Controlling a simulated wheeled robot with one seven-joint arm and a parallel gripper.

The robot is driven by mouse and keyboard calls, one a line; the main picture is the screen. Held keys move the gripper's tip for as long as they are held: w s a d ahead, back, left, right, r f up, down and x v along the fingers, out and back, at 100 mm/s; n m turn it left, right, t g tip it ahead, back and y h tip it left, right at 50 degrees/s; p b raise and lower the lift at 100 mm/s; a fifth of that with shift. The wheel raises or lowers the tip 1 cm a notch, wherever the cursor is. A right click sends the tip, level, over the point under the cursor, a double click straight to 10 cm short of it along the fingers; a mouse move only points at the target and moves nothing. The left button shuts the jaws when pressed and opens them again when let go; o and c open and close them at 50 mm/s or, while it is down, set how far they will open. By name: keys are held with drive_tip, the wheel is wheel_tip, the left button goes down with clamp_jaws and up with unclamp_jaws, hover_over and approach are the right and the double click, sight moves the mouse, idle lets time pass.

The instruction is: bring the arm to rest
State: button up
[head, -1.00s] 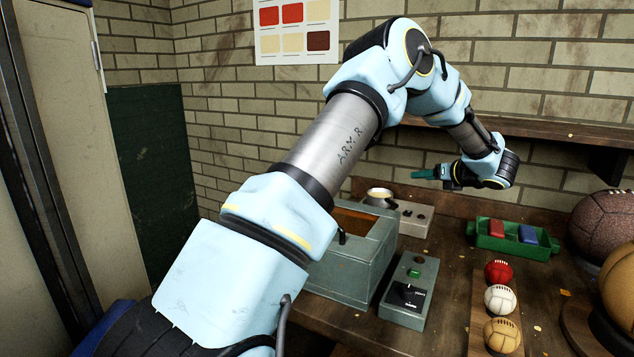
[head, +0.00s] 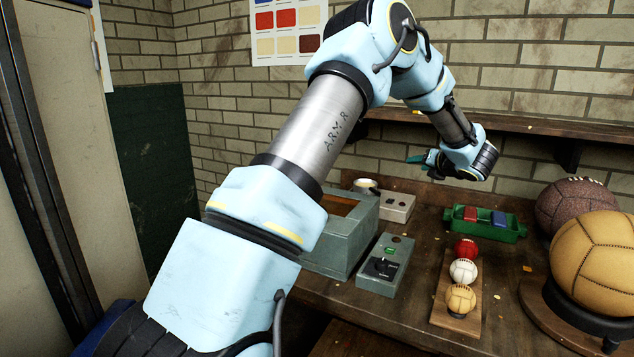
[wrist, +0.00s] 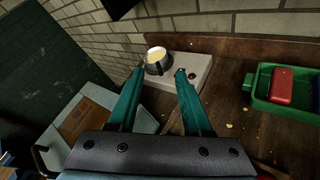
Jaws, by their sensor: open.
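My gripper (head: 415,159) is held in the air above the back of the workbench, in front of the brick wall. In the wrist view, my gripper (wrist: 162,75) has its two teal fingers spread apart with nothing between them. Beyond the fingertips, a small pot with yellow contents (wrist: 157,56) sits on a pale grey box (wrist: 182,85). In the head view, my light blue arm crosses from the lower left up to the top and bends down to the right.
Below stand a grey-green box (head: 330,250), a control box with a green button (head: 388,262) and a green tray (head: 486,235) with red and blue blocks. Small balls (head: 463,271) line a wooden board. Large balls (head: 597,265) stand at right. A shelf (head: 480,130) runs along the wall.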

drive_tip(key=s+a+m+g+h, duration=0.2)
drive_tip(key=s+a+m+h, duration=0.1)
drive_tip(key=a+m, duration=0.65)
drive_tip(key=s+a+m+g+h, duration=0.25)
drive_tip(key=a+m, duration=0.35)
drive_tip(key=m, duration=0.6)
drive_tip(key=s+a+f+m+g+y, duration=0.1)
drive_tip(key=s+a+f+m+g, duration=0.2)
drive_tip(key=s+a, duration=0.45)
drive_tip(key=s+a+f+m+g+y, duration=0.1)
drive_tip(key=s+a+f+m, duration=0.1)
drive_tip(key=s+a+m, duration=0.5)
drive_tip(key=s+a+f+m+g+y, duration=0.1)
drive_tip(key=s+a+f+m+g, duration=0.15)
drive_tip(key=s+a, duration=0.45)
drive_tip(key=s+d+f+g+b, duration=0.1)
drive_tip(key=s+f+b, duration=0.3)
drive_tip(key=f+b, duration=0.6)
drive_tip(key=shift+s+d+f, duration=0.25)
drive_tip(key=shift+s+f, duration=0.05)
drive_tip(key=shift+f, duration=0.5)
